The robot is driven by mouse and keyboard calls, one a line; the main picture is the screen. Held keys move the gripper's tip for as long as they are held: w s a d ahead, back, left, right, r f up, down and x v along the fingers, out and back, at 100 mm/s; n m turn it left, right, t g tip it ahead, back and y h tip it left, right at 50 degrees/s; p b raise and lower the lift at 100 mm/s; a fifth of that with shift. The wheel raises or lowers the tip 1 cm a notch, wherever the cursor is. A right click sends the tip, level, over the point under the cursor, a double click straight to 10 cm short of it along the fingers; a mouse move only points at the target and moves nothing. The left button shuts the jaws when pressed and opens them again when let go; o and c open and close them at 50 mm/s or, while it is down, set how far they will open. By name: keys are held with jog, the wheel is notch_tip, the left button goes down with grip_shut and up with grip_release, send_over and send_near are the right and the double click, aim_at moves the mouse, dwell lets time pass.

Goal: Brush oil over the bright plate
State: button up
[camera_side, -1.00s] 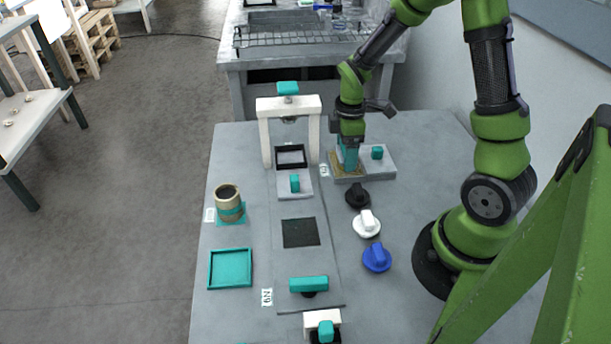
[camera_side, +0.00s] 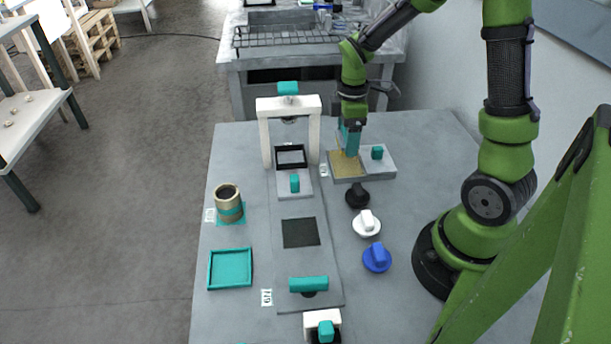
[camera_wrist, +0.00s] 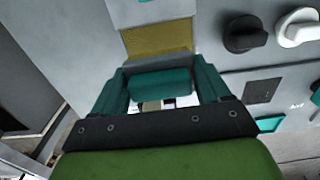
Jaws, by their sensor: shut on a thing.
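The bright plate (camera_side: 343,168) is a yellowish square set in the left part of a grey block at the back right of the table. It also shows in the wrist view (camera_wrist: 158,38), beyond my fingers. My gripper (camera_side: 350,150) is over the plate's back right part, fingers pointing down. In the wrist view my gripper (camera_wrist: 162,88) is shut on a teal handle (camera_wrist: 160,82), which I take to be the brush. A pale piece shows below the handle. The bristles are hidden, so I cannot tell whether they touch the plate.
A teal knob (camera_side: 377,152) stands on the block right of the plate. Black (camera_side: 357,196), white (camera_side: 366,224) and blue (camera_side: 376,258) knobs stand in front. A white arch (camera_side: 266,135) is to the left. A cup (camera_side: 228,203) and teal tray (camera_side: 230,269) are farther left.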

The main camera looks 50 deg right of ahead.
notch_tip(320, 180, up, 18)
jog(key=a, duration=0.1)
send_over(296, 218)
notch_tip(296, 218, down, 18)
jog(key=shift+r, duration=0.1)
jog(key=shift+f, duration=2.55)
jog(key=shift+f, duration=0.5)
